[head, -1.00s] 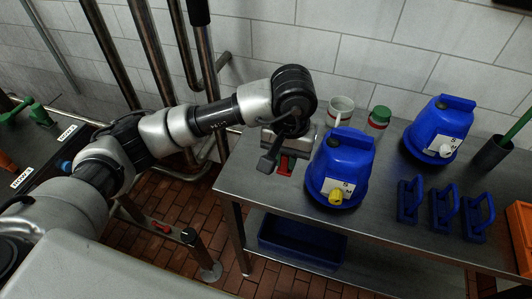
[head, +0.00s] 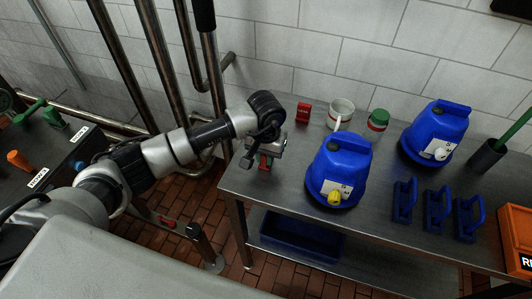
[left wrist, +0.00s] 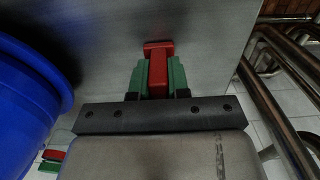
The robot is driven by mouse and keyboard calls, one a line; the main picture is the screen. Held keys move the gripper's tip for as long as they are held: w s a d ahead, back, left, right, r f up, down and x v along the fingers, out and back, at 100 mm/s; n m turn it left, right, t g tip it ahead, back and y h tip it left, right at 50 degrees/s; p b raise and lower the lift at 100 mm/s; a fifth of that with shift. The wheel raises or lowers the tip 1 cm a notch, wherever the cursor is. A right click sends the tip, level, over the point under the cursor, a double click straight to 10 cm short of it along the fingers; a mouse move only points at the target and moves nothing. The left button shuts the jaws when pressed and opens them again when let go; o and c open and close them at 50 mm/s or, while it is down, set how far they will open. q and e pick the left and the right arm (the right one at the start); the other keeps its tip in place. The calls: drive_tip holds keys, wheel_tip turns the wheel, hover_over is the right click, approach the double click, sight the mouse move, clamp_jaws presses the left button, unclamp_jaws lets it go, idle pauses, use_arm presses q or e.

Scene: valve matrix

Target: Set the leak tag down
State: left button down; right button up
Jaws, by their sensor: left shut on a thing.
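My left gripper (head: 264,157) is over the near left end of the steel table (head: 285,185), left of the nearer blue jug (head: 338,170). Its green fingers are shut on a red piece, which I take to be the leak tag (head: 264,164). In the left wrist view the red tag (left wrist: 158,48) sticks out past the fingertips, over bare grey metal. I cannot tell whether the tag touches the tabletop. My right gripper is not in view.
A small red block with white lettering (head: 303,112) stands at the back, beside a white mug (head: 341,114) and a green-lidded jar (head: 377,122). A second blue jug (head: 436,132) and several blue handled pieces (head: 438,210) are to the right. The table's left edge is close to the gripper.

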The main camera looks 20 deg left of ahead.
use_arm(q)
drive_tip(key=shift+f, duration=0.2)
drive_tip(key=c, duration=1.2)
unclamp_jaws()
drive_tip(key=shift+r, duration=0.1)
drive_tip(key=shift+o, duration=0.5)
drive_tip(key=shift+r, duration=0.1)
drive_tip(key=shift+r, duration=0.2)
wheel_tip(320, 180, up, 10)
drive_tip(key=b, duration=0.3)
drive_tip(key=shift+r, duration=0.85)
